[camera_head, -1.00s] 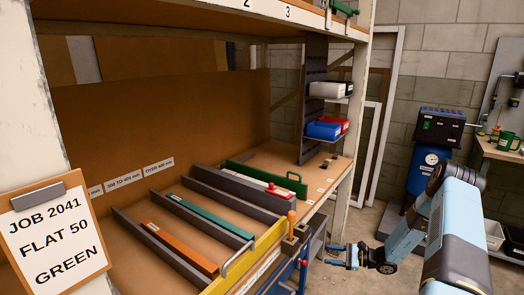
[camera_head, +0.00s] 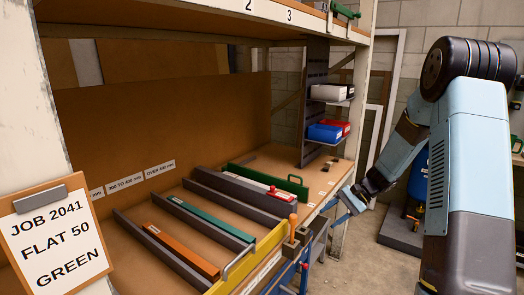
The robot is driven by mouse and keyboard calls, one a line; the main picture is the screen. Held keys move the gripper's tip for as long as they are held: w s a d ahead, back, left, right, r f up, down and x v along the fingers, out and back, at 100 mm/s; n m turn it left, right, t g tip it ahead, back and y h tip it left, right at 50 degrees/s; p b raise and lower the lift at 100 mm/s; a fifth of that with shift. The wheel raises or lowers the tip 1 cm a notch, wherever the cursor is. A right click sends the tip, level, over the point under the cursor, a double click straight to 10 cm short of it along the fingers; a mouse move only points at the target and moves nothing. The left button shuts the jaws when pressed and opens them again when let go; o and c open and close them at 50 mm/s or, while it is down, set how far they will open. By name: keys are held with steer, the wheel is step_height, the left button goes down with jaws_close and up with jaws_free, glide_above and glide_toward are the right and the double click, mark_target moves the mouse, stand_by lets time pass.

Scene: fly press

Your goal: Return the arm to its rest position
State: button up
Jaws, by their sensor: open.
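My arm (camera_head: 465,180) fills the right side of the view, its elbow raised high and its forearm reaching down to the left. My gripper (camera_head: 343,203) is at the low end of the forearm, just beyond the right end of the rack shelf, near its front corner. It is open, and nothing shows between its fingers. It is small and seen partly edge-on.
The shelf holds an orange bar (camera_head: 181,251), a green bar (camera_head: 210,218) and a dark green piece with a handle (camera_head: 268,180) between dividers. Blue (camera_head: 325,132) and red (camera_head: 336,127) bins hang at the rack's end. A job card (camera_head: 55,240) is at left.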

steer(key=s+a+r+n+t+h, duration=0.1)
steer(key=s+r+n+h, duration=0.15)
steer(key=s+r, duration=0.5)
steer(key=s+a+r+n+h, duration=0.25)
steer(key=s+r, duration=0.35)
steer(key=r, duration=0.3)
steer(key=s+d+r+n+t+h, duration=0.1)
steer(key=s+r, duration=0.3)
steer(key=s, duration=0.5)
steer(key=s+d+r+n+t+h, duration=0.1)
steer(key=s+d+r+t+h, duration=0.1)
steer(key=s, duration=0.7)
steer(key=shift+r+n+t+h, duration=0.4)
steer(key=shift+r+t+h, duration=0.5)
steer(key=shift+r+t, duration=0.3)
steer(key=shift+d+r, duration=0.1)
